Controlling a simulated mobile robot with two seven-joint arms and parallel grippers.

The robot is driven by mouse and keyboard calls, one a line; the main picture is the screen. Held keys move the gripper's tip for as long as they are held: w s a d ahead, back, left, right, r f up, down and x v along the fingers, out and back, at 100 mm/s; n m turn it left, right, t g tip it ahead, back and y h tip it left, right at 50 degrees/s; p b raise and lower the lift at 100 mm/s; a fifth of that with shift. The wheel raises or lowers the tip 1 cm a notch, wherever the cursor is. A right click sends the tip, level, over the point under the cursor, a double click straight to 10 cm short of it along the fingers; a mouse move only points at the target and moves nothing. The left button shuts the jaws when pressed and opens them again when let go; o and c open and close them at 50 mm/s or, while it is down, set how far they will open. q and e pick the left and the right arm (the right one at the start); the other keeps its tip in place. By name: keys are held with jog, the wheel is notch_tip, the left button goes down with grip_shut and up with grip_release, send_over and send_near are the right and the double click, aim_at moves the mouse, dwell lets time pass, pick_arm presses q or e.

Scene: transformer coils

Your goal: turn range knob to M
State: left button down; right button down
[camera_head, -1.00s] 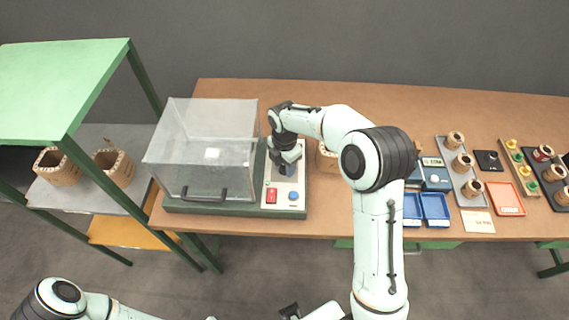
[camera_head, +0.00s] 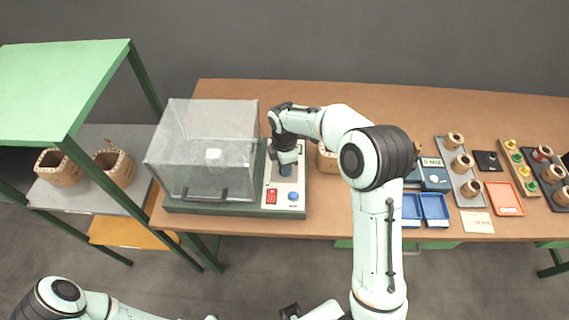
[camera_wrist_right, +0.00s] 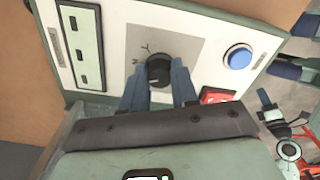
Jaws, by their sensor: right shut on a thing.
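The range knob (camera_wrist_right: 159,69) is a small round black knob with a light mark on its lower side. It sits on a grey plate (camera_wrist_right: 185,45) on the white control panel (camera_wrist_right: 110,20). Letter marks show beside it at its upper left, too small to read surely. My right gripper (camera_wrist_right: 160,80) is shut on the knob, with one dark finger on each side. In the head view my right gripper (camera_head: 286,168) comes down onto the panel and hides the knob. My left arm shows at the bottom left; its gripper is out of view.
A blue button (camera_wrist_right: 237,56) and a red switch (camera_wrist_right: 217,95) sit close to the knob. A clear box (camera_head: 205,145) with a handle stands left of the panel. A wooden-looking coil (camera_head: 327,160) stands right of it. Blue trays (camera_head: 435,210) lie farther right.

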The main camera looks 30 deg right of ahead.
pick_arm(q)
jog(key=shift+r, duration=0.1)
pick_arm(e)
jog(key=shift+m, duration=2)
jog(key=c, duration=0.9)
grip_release()
jog(key=shift+o, duration=0.2)
pick_arm(q)
jog(key=shift+w+r+p, duration=0.7)
jog(key=shift+r, duration=0.15)
pick_arm(e)
notch_tip(320, 180, up, 14)
jog(key=shift+f, duration=0.25)
